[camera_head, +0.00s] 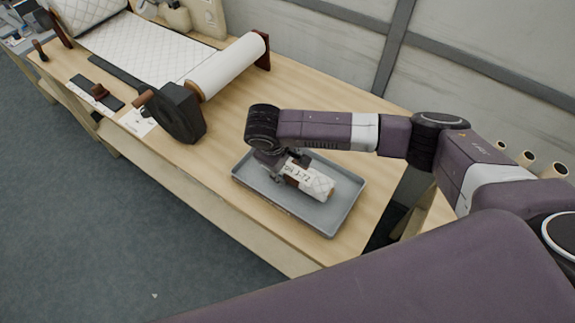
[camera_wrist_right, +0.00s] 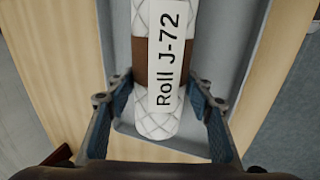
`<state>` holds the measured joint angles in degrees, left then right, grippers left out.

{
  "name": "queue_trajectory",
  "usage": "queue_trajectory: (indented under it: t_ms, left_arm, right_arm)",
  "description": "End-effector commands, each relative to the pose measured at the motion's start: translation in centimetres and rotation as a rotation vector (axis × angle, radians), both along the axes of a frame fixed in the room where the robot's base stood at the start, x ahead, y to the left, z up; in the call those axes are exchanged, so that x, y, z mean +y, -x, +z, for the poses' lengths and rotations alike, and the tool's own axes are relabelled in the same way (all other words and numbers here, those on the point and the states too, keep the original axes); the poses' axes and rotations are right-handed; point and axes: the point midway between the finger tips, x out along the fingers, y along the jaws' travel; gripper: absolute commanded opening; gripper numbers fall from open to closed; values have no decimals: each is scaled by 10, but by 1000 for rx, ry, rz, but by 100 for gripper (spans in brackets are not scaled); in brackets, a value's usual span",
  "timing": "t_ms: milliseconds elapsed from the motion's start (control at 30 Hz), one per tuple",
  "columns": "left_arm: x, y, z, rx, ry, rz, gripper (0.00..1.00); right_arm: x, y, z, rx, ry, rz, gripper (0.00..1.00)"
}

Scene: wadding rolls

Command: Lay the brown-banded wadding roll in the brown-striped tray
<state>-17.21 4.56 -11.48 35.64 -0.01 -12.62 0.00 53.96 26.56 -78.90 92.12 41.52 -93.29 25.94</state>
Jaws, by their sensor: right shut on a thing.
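The wadding roll (camera_head: 318,184) is white and quilted with a brown band and a label that reads "Roll J-72" in the right wrist view (camera_wrist_right: 155,120). My right gripper (camera_head: 289,172) is shut on it near one end, with a finger on each side in the right wrist view (camera_wrist_right: 163,92). The roll is within the outline of a grey tray (camera_head: 338,218) on the bench. I cannot tell whether it touches the tray floor. A brown stripe on the tray is not clear at this size. My left gripper is out of view.
The wooden bench (camera_head: 225,172) has a bare strip around the tray. To the left stand a dark wheel-shaped device (camera_head: 178,112) and a large white roll (camera_head: 228,68) with quilted sheet (camera_head: 140,45). A panelled wall (camera_head: 345,50) runs behind. Several tube ends (camera_head: 528,157) show at right.

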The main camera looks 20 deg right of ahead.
Motion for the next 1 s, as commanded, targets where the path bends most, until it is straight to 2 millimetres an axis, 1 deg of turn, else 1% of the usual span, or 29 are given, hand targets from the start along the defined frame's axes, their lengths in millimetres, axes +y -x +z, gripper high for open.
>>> queue_trajectory:
  t_ms: [33,100,400,433,567,833,933,1000]
  left_arm:
    - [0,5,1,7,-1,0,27]
    - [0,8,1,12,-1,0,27]
    - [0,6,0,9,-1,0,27]
    - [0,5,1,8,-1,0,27]
    - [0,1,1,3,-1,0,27]
    - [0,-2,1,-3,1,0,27]
    - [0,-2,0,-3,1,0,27]
    - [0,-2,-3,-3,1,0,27]
  right_arm:
    - [0,0,-3,0,0,0,23]
    - [0,0,-6,-1,-1,0,23]
    - [0,0,-8,1,-1,0,23]
    - [0,0,-8,0,-1,0,50]
    - [0,0,-8,0,-1,0,64]
    - [0,0,-7,-1,-1,0,65]
    - [1,0,-3,-2,-2,1,65]
    - [4,1,4,-2,-3,2,65]
